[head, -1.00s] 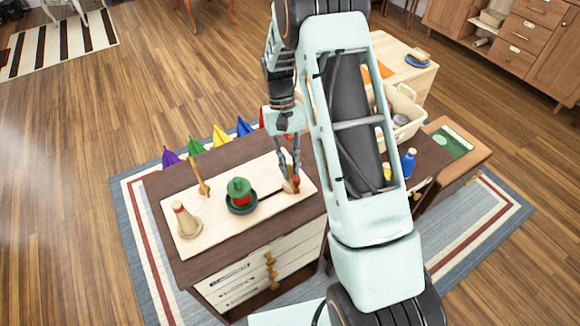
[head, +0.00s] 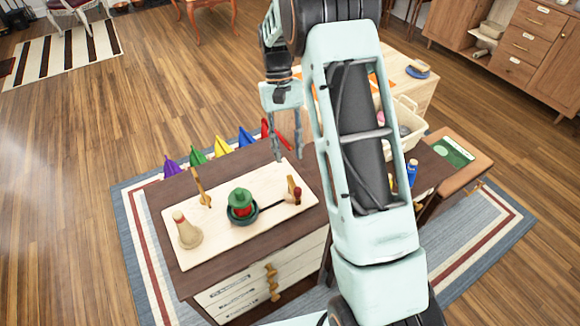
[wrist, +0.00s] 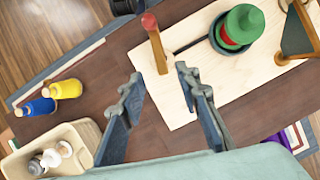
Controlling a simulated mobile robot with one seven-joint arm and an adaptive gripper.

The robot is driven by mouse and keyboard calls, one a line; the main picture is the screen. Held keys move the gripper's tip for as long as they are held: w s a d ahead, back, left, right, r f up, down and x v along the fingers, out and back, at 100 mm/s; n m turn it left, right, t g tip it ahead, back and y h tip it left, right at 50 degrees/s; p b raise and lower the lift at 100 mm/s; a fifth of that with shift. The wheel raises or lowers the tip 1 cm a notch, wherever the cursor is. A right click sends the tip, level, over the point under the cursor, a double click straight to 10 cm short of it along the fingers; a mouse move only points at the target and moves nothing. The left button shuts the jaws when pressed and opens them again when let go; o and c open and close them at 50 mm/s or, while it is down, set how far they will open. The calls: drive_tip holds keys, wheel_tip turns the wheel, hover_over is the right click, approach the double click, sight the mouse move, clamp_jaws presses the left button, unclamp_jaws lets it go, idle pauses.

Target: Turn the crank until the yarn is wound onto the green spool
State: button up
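The green spool (head: 241,198) stands in a dark dish on the pale board, with a red band around its middle; it also shows in the wrist view (wrist: 243,22). A dark rod runs from the dish toward the wooden crank (head: 292,187). The crank has a red knob and shows in the wrist view (wrist: 157,52). A tan cone-shaped piece (head: 187,231) stands at the board's left end. My gripper (head: 288,153) is above and behind the crank, apart from it. In the wrist view its fingers (wrist: 160,88) are spread with nothing between them. I cannot make out a loose yarn strand.
The pale board (head: 215,231) lies on a dark brown cabinet top (head: 165,197). A wooden upright (head: 202,187) stands at the board's back. Yellow (wrist: 67,89) and blue (wrist: 37,107) bottles and a cream basket (wrist: 75,140) are beyond the crank's side. Coloured pennants line the cabinet's back.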

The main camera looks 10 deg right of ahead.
drive_tip(key=shift+v, duration=1.65)
